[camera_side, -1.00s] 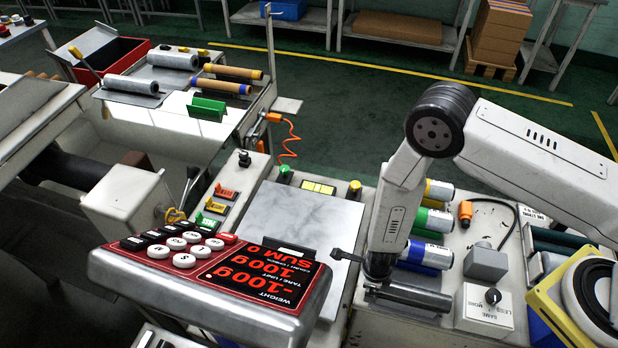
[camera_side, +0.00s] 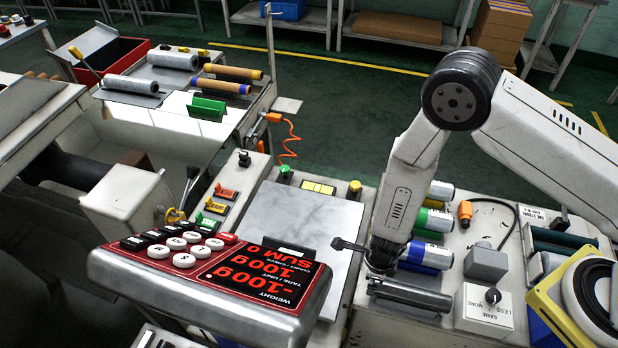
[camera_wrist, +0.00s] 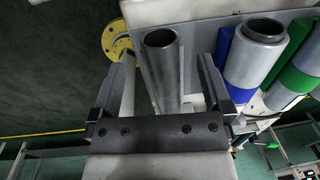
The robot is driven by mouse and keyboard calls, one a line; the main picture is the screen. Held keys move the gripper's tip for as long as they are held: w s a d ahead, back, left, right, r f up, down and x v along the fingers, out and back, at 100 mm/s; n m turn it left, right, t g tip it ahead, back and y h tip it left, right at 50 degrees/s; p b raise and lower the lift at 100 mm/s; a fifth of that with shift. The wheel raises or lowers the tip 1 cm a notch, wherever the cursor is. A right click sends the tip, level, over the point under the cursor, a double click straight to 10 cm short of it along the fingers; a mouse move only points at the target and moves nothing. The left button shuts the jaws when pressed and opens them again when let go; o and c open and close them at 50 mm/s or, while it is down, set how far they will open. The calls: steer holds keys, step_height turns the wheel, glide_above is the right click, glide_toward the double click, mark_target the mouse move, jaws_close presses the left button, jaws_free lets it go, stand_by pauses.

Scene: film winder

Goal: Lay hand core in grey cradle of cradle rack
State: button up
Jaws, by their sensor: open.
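The hand core, a dark grey hollow tube (camera_side: 412,294), lies at the front end of the cradle rack, next to the roll in the blue cradle. In the wrist view, the hand core (camera_wrist: 162,75) lies along the grey cradle (camera_wrist: 184,85), its open end showing. My gripper (camera_wrist: 165,82) is open, with one finger on each side of the tube and a visible gap to each. In the side view my gripper (camera_side: 372,262) is above and left of the tube, partly hidden by my wrist. The cradle under the tube is mostly hidden.
Silver rolls sit in the blue (camera_side: 427,256), green (camera_side: 434,221) and yellow (camera_side: 440,191) cradles behind. A grey block (camera_side: 486,262) and a white switch box (camera_side: 484,310) stand to the right. The scale plate (camera_side: 310,225) to the left is bare.

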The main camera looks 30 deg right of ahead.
steer(key=shift+s+a+r, duration=0.1)
steer(key=shift+r, duration=1.15)
steer(key=shift+r, duration=0.1)
steer(key=w+d+r+n+t+y, duration=0.1)
steer(key=w+d+r+n, duration=0.1)
steer(key=r+n, duration=0.5)
steer(key=w+d+r+n+y, duration=0.1)
steer(key=w+d+r+n, duration=0.1)
steer(key=r+n, duration=0.55)
steer(key=s+d+r+n+t+h, duration=0.1)
steer(key=s+d+r+n, duration=0.5)
steer(key=d+r+n, duration=0.5)
steer(key=shift+s+r+n, duration=0.15)
steer(key=shift+r+n, duration=0.6)
steer(key=shift+r, duration=0.2)
